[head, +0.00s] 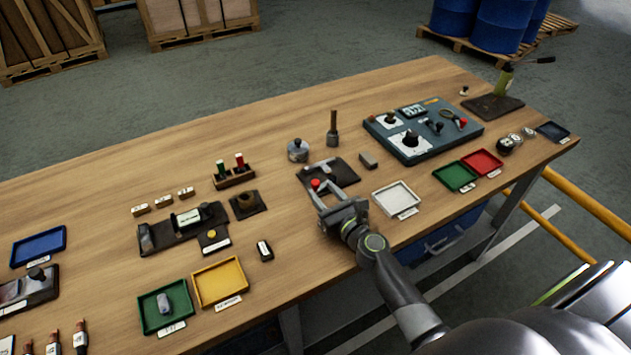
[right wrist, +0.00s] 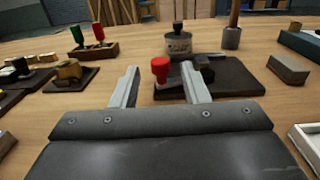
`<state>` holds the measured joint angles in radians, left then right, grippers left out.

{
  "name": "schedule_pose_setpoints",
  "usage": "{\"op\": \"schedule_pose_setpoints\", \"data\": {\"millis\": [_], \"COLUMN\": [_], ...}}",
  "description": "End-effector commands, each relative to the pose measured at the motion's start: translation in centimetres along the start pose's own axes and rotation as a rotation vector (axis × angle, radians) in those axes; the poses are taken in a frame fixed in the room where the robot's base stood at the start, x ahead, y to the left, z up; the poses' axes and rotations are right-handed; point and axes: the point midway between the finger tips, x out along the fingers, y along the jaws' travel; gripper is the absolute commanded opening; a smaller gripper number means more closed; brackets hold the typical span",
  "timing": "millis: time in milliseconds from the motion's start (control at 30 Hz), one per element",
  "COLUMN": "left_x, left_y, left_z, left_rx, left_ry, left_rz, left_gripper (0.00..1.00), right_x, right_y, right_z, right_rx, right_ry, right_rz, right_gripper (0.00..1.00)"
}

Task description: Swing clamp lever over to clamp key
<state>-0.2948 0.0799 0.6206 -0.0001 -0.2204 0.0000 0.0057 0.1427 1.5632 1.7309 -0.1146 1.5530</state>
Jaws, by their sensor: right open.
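The clamp lever shows as a red knob (head: 316,184) at the near left of a dark base plate (head: 345,173) in the head view. In the right wrist view the red knob (right wrist: 160,68) stands upright above the dark base plate (right wrist: 230,80). A small dark block (right wrist: 205,68) sits on the plate just right of the knob. My right gripper (head: 333,195) is open, its fingers pointing at the plate. In the right wrist view the knob lies between the two fingers (right wrist: 160,85); I cannot tell whether they touch it. A separate key is hard to make out. My left gripper is not in view.
A blue panel (head: 423,130) stands farther right. Bare table lies left of the plate.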

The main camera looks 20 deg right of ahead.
Motion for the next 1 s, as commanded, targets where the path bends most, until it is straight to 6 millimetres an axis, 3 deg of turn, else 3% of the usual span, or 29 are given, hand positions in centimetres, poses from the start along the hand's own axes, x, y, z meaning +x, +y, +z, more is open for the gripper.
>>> {"op": "schedule_pose_setpoints", "data": {"millis": [100,300,700,1000], "left_x": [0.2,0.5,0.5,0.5], "left_y": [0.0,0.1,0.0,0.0], "left_z": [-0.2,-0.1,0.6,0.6], "left_rx": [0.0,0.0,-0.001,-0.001], "left_ry": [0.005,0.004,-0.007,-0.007], "left_rz": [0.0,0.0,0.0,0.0], "left_gripper": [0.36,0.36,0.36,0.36], "right_x": [2.1,4.1,4.7,4.7], "right_y": [0.0,0.0,0.0,0.0], "right_z": [0.0,-0.1,0.0,0.0], "right_rx": [0.001,0.0,0.0,0.0], "right_ry": [-0.001,0.0,0.0,0.0], "right_rz": [0.001,0.001,0.0,0.0], "right_gripper": [0.41,0.41,0.41,0.02]}}
